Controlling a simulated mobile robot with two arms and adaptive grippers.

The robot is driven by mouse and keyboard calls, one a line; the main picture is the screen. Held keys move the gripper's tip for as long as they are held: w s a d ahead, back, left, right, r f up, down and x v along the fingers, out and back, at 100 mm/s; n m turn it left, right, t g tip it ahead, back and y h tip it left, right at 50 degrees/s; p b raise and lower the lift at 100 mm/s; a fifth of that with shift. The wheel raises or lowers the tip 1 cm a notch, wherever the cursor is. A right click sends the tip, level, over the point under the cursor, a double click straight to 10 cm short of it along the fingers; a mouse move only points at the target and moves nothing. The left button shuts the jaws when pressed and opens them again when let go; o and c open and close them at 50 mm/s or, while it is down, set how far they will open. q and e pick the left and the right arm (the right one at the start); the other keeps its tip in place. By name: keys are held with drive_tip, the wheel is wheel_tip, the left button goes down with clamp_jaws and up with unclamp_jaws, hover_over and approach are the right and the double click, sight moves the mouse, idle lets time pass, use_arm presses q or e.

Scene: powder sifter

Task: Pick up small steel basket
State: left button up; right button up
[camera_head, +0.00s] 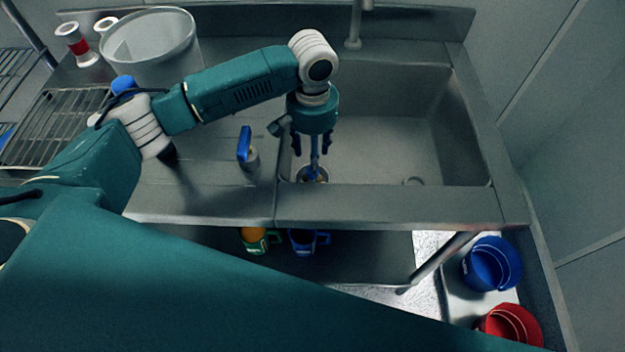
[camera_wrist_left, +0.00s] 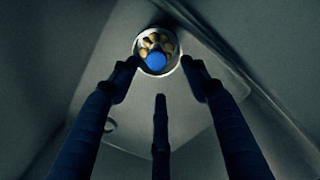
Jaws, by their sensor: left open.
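A small round steel basket (camera_head: 324,178) is in the sink, at its near left part. It also shows in the left wrist view (camera_wrist_left: 177,64), with several yellowish pieces and a blue round thing inside. My left gripper (camera_head: 312,152) points down into the sink above the basket. Its fingers are spread open and empty. In the left wrist view the basket lies beyond and between the fingertips (camera_wrist_left: 160,70), and I see no clear contact. The basket's lower part is hidden from the head view. My right gripper is not in view.
The sink (camera_head: 400,130) has raised walls around the basket. A blue-handled item (camera_head: 246,150) stands on the counter to the left. A large translucent container (camera_head: 150,45) is at the back left, near a wire rack (camera_head: 60,125). Cups are below the counter.

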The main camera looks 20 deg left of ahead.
sight(312, 178)
use_arm(q)
wheel_tip(312, 178, down, 6)
drive_tip(key=shift+s+d+r, duration=0.1)
drive_tip(key=shift+s, duration=0.05)
drive_tip(key=shift+c, duration=0.3)
drive_tip(key=shift+r, duration=0.1)
clamp_jaws()
